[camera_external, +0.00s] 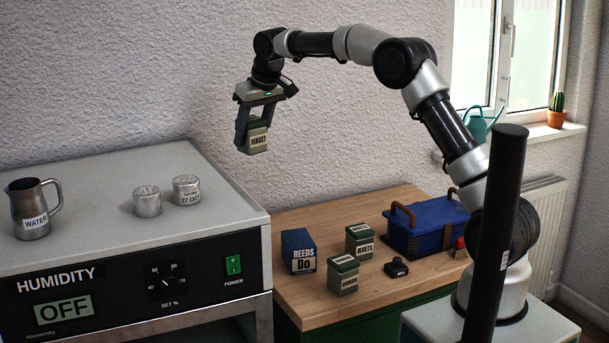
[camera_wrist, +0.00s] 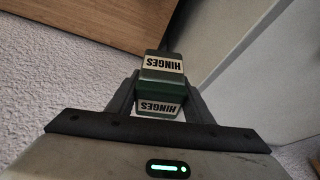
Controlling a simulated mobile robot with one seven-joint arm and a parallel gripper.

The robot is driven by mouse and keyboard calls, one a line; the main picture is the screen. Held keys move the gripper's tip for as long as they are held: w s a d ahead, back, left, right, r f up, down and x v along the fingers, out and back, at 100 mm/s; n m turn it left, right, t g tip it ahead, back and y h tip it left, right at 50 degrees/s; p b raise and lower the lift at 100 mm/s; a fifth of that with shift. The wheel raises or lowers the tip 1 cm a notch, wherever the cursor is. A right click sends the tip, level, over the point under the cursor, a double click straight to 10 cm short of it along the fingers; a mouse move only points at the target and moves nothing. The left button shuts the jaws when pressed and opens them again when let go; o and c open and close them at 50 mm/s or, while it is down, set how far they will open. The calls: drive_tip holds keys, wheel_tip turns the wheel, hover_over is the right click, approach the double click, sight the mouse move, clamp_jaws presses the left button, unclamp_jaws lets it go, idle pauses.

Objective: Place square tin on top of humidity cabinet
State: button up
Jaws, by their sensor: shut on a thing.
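My gripper (camera_external: 255,126) is shut on a green square tin (camera_external: 255,142) with a cream label reading HINGES. It holds the tin high in the air, near the back wall, above and right of the humidity cabinet (camera_external: 100,190). The wrist view shows the tin (camera_wrist: 162,85) between the fingers of my gripper (camera_wrist: 158,108), with two HINGES labels showing. The cabinet is a grey box with a black front panel, an OFF display and a dial. Two similar green tins, one at the back (camera_external: 359,241) and one in front (camera_external: 343,274), stand on the wooden bench.
The bench (camera_external: 300,218) holds a blue REEDS box (camera_external: 299,251), a small dark object (camera_external: 397,268) and a blue toolbox (camera_external: 428,228).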

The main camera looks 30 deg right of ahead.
drive_tip(key=s+a+r+n+p, duration=0.15)
drive_tip(key=s+a+r, duration=0.25)
drive_tip(key=a, duration=0.5)
drive_tip(key=s+a+r+p, duration=0.2)
drive_tip(key=s+a+r, duration=0.3)
drive_tip(key=a, duration=0.3)
drive_tip(key=shift+y, duration=0.4)
drive_tip(key=f, duration=0.6)
drive_tip(key=f+b, duration=0.1)
drive_tip(key=f, duration=0.3)
drive_tip(key=shift+a, duration=0.3)
drive_tip(key=shift+f, duration=0.15)
drive_tip(key=o, duration=1.2)
